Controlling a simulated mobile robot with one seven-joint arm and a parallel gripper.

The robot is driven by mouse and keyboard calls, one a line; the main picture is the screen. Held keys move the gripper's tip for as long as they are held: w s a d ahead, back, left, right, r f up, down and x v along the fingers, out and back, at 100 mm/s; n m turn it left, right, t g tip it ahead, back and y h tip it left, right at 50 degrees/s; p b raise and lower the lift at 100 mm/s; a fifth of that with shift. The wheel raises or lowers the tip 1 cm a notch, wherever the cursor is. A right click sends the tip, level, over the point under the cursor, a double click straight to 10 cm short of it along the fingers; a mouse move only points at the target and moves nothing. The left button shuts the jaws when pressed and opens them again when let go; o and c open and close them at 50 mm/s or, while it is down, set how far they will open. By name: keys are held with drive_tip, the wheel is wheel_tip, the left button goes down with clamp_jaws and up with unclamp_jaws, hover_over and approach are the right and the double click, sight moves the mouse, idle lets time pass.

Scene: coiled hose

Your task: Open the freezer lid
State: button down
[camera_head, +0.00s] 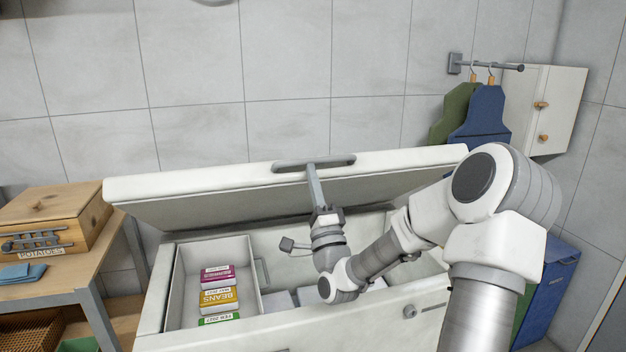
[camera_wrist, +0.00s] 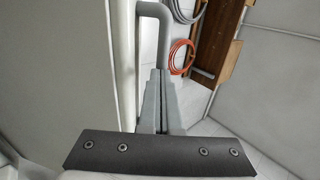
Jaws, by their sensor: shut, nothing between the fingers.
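The white freezer lid (camera_head: 230,183) is tilted partly open above the freezer chest (camera_head: 275,333). Its grey bar handle (camera_head: 313,163) runs along the raised front edge. It also shows in the wrist view (camera_wrist: 164,22), with the lid (camera_wrist: 52,60) to its left. My gripper (camera_head: 312,172) is shut and reaches up from the chest opening to the handle. Its fingertips (camera_wrist: 158,76) are close together at the handle bar in the wrist view; I cannot tell whether they touch it. The fingers hide part of the handle.
A white bin (camera_head: 175,290) inside the freezer holds labelled boxes, including a yellow beans box (camera_head: 218,299). A table with a wooden potato box (camera_head: 55,217) stands at the left. Aprons (camera_head: 482,118) hang at the right by a wall cabinet (camera_head: 553,108). An orange coiled hose (camera_wrist: 181,57) shows in the wrist view.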

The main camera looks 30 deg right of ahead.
drive_tip(key=shift+g, duration=0.8)
drive_tip(key=w+r+p, duration=0.1)
drive_tip(key=r+p, duration=0.1)
drive_tip(key=w+r+p, duration=0.2)
drive_tip(key=w+d+r+p, duration=0.1)
drive_tip(key=r+p, duration=0.1)
drive_tip(key=p, duration=0.1)
drive_tip(key=shift+w+r, duration=0.35)
drive_tip(key=shift+r, duration=0.05)
drive_tip(key=w+d+r+g+p, duration=0.2)
drive_tip(key=w+r+p, duration=0.2)
drive_tip(key=w, duration=0.3)
drive_tip(key=w+d+r+g+y+p, duration=0.1)
drive_tip(key=w+r+p, duration=0.3)
drive_tip(key=w, duration=0.4)
drive_tip(key=w+d+r+g+p, duration=0.2)
drive_tip(key=w+r+p, duration=0.2)
drive_tip(key=w+p, duration=0.2)
drive_tip(key=shift+w+d+r+g+y+p, duration=0.3)
drive_tip(key=shift+w+y, duration=0.1)
drive_tip(key=shift+w, duration=0.5)
drive_tip(key=shift+s+f, duration=0.1)
drive_tip(key=shift+s, duration=0.05)
